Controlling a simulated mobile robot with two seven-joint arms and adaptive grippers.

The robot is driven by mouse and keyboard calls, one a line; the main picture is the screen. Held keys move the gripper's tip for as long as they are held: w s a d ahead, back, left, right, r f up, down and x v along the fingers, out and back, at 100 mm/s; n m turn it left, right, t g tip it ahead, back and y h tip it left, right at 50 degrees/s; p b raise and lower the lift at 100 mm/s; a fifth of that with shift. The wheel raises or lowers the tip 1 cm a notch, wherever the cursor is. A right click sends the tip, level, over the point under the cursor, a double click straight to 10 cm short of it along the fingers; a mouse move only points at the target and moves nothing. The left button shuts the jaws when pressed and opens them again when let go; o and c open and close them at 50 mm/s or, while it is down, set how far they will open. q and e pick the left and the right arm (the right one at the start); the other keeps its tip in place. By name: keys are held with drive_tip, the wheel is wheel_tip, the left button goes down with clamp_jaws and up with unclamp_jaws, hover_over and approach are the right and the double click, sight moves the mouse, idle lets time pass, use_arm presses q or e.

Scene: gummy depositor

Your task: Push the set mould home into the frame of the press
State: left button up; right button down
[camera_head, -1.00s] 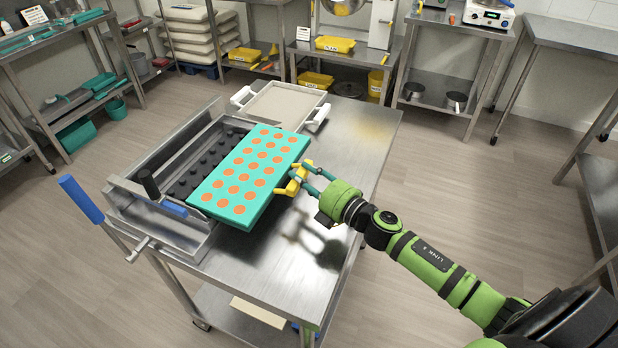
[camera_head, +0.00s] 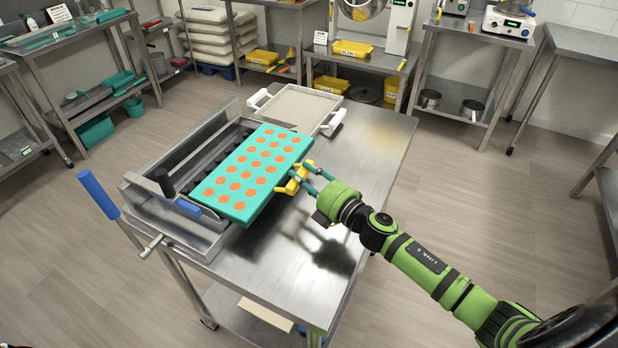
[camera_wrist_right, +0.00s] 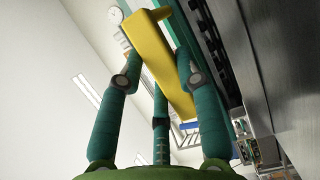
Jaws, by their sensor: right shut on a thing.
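The set mould (camera_head: 250,170) is a flat teal slab with rows of orange round fills. It lies partly in the steel frame of the press (camera_head: 150,205), its right side sticking out past the frame over the table. A strip of dark pegs (camera_head: 206,160) shows left of the mould; the rest are hidden under it. My right gripper (camera_head: 304,176) is shut on the yellow handle (camera_head: 293,184) at the mould's right edge. The wrist view shows the yellow handle (camera_wrist_right: 160,65) between the teal fingers (camera_wrist_right: 165,95). My left gripper is in no view.
The press has a blue-gripped lever (camera_head: 98,195) at its front left. A pale tray with white handles (camera_head: 295,108) lies behind the mould. The steel table (camera_head: 350,170) is bare to the right. Shelves with yellow bins (camera_head: 352,48) stand at the back.

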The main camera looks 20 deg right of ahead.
sight(274, 171)
drive_tip(key=shift+w+a+r+b, duration=0.1)
drive_tip(key=shift+w+a+b, duration=0.15)
drive_tip(key=shift+w+a, duration=1.3)
drive_tip(key=shift+w+a+b, duration=0.2)
drive_tip(key=shift+w+a, duration=1)
drive_tip(key=shift+w, duration=0.55)
drive_tip(key=c, duration=0.8)
unclamp_jaws()
drive_tip(key=shift+s, duration=0.1)
